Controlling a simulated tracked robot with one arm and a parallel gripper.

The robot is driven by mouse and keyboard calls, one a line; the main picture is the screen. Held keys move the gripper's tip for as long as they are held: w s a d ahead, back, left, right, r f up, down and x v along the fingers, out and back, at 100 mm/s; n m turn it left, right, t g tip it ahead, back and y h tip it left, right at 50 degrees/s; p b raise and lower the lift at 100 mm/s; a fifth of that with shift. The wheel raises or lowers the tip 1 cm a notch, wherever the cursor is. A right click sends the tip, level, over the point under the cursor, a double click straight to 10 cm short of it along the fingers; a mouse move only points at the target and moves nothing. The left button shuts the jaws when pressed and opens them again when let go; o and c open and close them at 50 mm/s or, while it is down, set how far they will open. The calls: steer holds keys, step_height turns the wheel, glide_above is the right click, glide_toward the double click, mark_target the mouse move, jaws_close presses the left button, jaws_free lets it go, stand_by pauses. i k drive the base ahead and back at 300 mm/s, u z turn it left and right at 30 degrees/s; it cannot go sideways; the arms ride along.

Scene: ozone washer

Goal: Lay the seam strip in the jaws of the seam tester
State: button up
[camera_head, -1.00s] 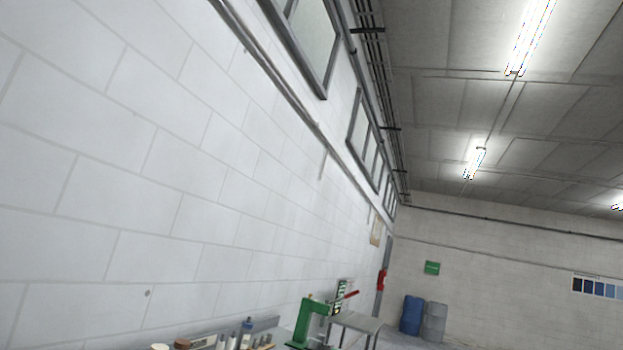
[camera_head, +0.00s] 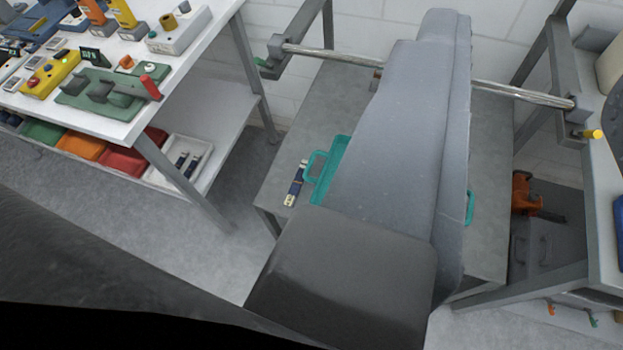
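What looks like the seam tester is a green device (camera_head: 110,92) with a red-tipped handle and a small dark display with green characters. It stands on the white bench at the upper left. A small dark-blue strip-like piece with pale ends (camera_head: 296,184) lies on the grey table beside a teal tray; I cannot tell for sure whether it is the seam strip. More dark strips (camera_head: 188,163) lie in a white bin on the bench's lower shelf. My gripper's fingers do not show.
Yellow devices and other items crowd the white bench (camera_head: 165,90). Another bench stands right. Open floor (camera_head: 225,255) lies between bench and table.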

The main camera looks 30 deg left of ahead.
mark_target(87, 87)
steer(key=z, duration=1.8)
steer(key=k, duration=1)
steer(key=u, duration=1.9)
steer(key=i, duration=1)
steer(key=z, duration=0.05)
